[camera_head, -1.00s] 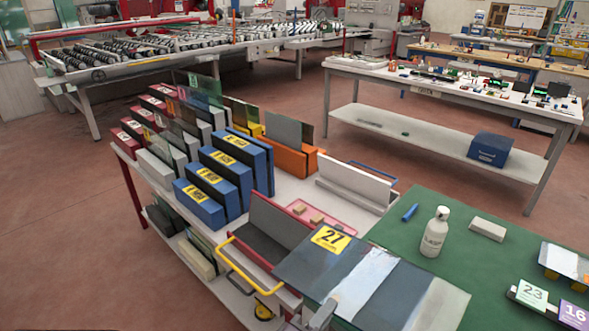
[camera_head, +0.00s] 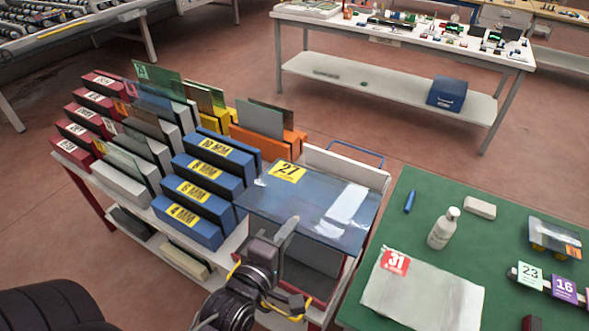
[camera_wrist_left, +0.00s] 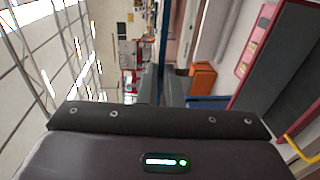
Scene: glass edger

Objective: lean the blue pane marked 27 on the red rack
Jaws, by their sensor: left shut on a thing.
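The blue pane marked 27 (camera_head: 312,205) has a yellow label at its far left corner. It is held tilted over the front end of the rack cart. My left gripper (camera_head: 284,238) is shut on its near edge; the fingertips are partly hidden. Red blocks (camera_head: 88,115) with white labels stand in a row at the cart's left. A red-edged rack with a grey face (camera_head: 308,279) lies partly hidden below the pane; it also shows in the left wrist view (camera_wrist_left: 282,62). My right gripper is not in view.
On the green bench (camera_head: 408,215) lie pane 31 (camera_head: 425,297), a white bottle (camera_head: 443,229) and several small items. Open floor lies behind the cart.

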